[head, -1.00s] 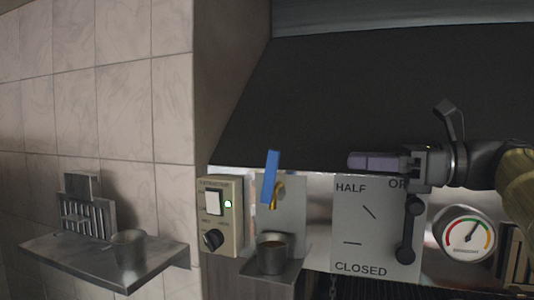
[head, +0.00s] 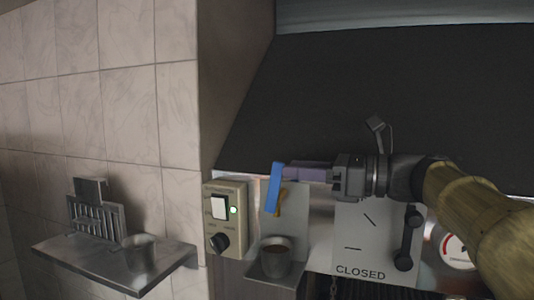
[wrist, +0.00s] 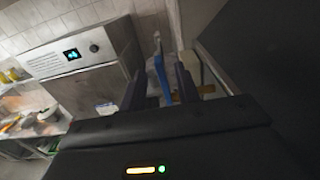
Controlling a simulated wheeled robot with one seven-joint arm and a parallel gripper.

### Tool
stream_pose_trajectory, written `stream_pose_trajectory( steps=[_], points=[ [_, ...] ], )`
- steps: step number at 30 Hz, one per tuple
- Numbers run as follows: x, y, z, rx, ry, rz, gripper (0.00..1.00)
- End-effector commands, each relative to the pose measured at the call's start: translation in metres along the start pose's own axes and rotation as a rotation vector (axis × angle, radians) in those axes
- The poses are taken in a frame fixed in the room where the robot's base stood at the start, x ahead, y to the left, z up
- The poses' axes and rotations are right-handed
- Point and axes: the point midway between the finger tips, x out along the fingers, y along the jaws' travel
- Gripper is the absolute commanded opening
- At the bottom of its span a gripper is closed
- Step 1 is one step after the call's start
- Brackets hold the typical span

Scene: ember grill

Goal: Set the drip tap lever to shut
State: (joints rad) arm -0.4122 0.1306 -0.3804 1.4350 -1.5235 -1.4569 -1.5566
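The drip tap has a blue lever (head: 273,187) that stands nearly upright, its top tilted slightly right, on a brass body (head: 282,201). My gripper (head: 290,172) reaches in from the right, and its purple fingers are at the lever's upper part. In the wrist view, the blue lever (wrist: 163,79) lies between the two spread fingers of my gripper (wrist: 161,85), with a gap visible on each side. The brass part of the tap (wrist: 193,92) shows partly behind the right finger. A metal cup (head: 276,262) stands below the tap.
A control box (head: 225,218) with a white switch, green light and black knob is close left of the tap. A damper plate (head: 366,238) with a dark lever is on the right, under my arm. A metal shelf (head: 165,267) juts from the tiled wall. The dark hood (head: 400,90) slopes above.

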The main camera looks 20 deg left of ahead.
Motion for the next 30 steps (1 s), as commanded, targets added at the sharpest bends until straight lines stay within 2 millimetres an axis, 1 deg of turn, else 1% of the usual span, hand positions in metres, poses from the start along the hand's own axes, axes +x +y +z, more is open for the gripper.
stream_pose_trajectory(
  steps=[1, 6, 9, 12, 16, 23, 26, 28, 30],
  points=[
    [0.01, 0.002, 0.005, 0.004, 0.001, 0.005, 0.32],
    [0.038, 0.001, 0.005, 0.002, 0.002, 0.004, 0.32],
    [0.052, 0.0, 0.004, 0.003, 0.001, 0.003, 0.32],
    [0.061, 0.0, 0.003, 0.002, 0.0, 0.002, 0.32],
    [0.067, 0.0, 0.001, 0.0, 0.001, 0.001, 0.32],
    [0.067, 0.0, 0.0, 0.0, 0.001, 0.0, 0.32],
    [0.066, 0.0, 0.0, 0.0, 0.001, 0.0, 0.14],
    [0.066, 0.0, 0.0, 0.0, 0.001, 0.0, 0.0],
    [0.066, 0.0, 0.0, 0.0, 0.0, 0.0, 0.0]
  ],
)
